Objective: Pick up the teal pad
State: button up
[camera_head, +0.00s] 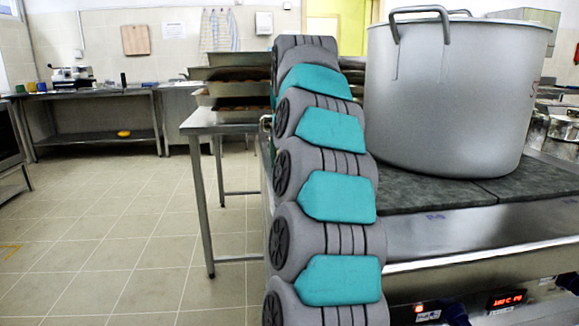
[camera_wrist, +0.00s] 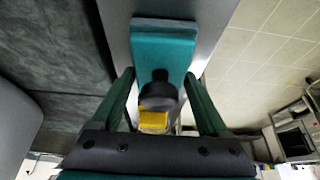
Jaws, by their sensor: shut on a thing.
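The teal pad (camera_wrist: 165,52) shows in the wrist view as a flat slab, wide at the far end. A round black knob (camera_wrist: 159,92) stands in front of its near part, and a small yellow piece (camera_wrist: 153,121) shows below the knob. I cannot tell whether these belong to the pad. My gripper (camera_wrist: 160,77) has its two dark green fingers on either side of the pad, shut on it. In the head view my own arm fills the middle, and neither the gripper nor the pad can be made out there.
A large grey stockpot (camera_head: 455,100) stands on the dark stove top (camera_head: 430,197) to the right of my arm. A steel table (camera_head: 215,125) with stacked trays (camera_head: 235,72) is behind and left. A far counter (camera_head: 90,92) lines the back wall. The tiled floor (camera_head: 110,225) at left is clear.

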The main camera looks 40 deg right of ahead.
jog(key=c, duration=0.3)
jog(key=shift+r, duration=0.15)
jog(key=shift+d+r, duration=0.1)
jog(key=shift+r, duration=1.55)
jog(key=s+d, duration=0.2)
jog(key=s, duration=0.2)
jog(key=s+d+r, duration=0.1)
jog(key=s+d, duration=0.1)
jog(key=s, duration=0.3)
jog(key=s+d+b, duration=0.1)
jog(key=s+d, duration=0.2)
jog(key=s, duration=0.2)
jog(key=shift+s+r, duration=0.15)
jog(key=shift+r, duration=0.05)
